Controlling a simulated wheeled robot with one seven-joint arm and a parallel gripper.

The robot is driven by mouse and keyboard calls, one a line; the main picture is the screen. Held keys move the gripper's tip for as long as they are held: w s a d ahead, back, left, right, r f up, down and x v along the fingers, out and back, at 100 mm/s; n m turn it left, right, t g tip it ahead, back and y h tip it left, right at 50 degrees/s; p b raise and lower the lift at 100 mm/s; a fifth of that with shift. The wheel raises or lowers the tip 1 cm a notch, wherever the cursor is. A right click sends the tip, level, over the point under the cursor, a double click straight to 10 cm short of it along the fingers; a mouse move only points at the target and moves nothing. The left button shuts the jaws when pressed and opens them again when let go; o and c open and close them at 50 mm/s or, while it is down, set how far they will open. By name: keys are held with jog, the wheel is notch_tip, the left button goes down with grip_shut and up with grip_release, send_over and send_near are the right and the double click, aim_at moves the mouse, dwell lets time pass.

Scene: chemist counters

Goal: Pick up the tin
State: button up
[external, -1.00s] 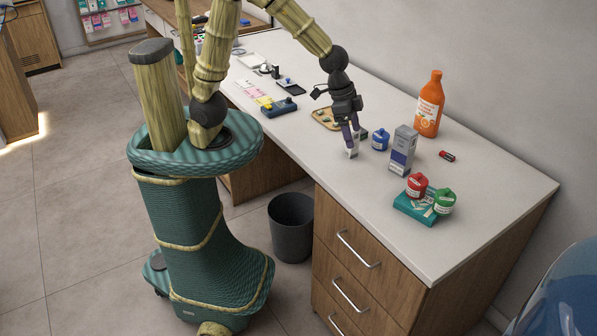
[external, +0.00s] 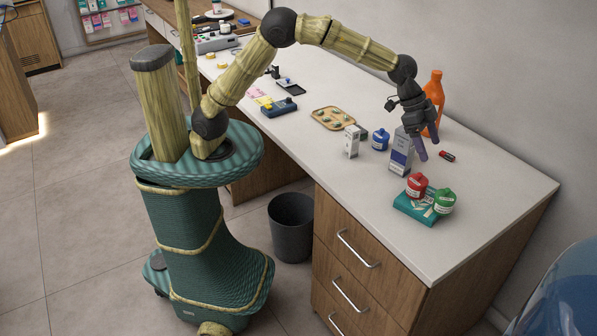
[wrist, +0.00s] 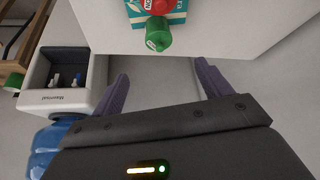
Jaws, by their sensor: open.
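Three small lidded pots could be tins: a red one (external: 416,186) and a green one (external: 444,202) at the teal box (external: 412,208), and a blue one (external: 380,140) farther back. I cannot tell which is the tin. My gripper (external: 431,150) is open and empty above the counter, near the tall grey-blue carton (external: 401,150) and behind the red and green pots. In the wrist view, the green pot (wrist: 158,36) and part of the red pot (wrist: 158,6) show ahead of my open fingers (wrist: 160,84), with nothing between them.
An orange bottle (external: 434,100) stands behind my gripper, partly hidden. A small white box (external: 352,142), a tray of small items (external: 333,118) and a red-black battery-like item (external: 447,156) are on the counter (external: 470,235). The counter's front right is clear.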

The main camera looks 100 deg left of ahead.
aim_at(445, 194)
jog(key=p+x, duration=0.1)
jog(key=x, duration=1.1)
jog(key=shift+p, duration=0.3)
jog(key=shift+d+f, duration=0.1)
jog(key=shift+p+x, duration=0.8)
jog(key=shift+x, duration=1.75)
jog(key=shift+d, duration=0.15)
jog(key=c, duration=1.2)
notch_tip(445, 194, up, 10)
jog(key=shift+r+b, duration=0.1)
jog(key=shift+b, duration=0.4)
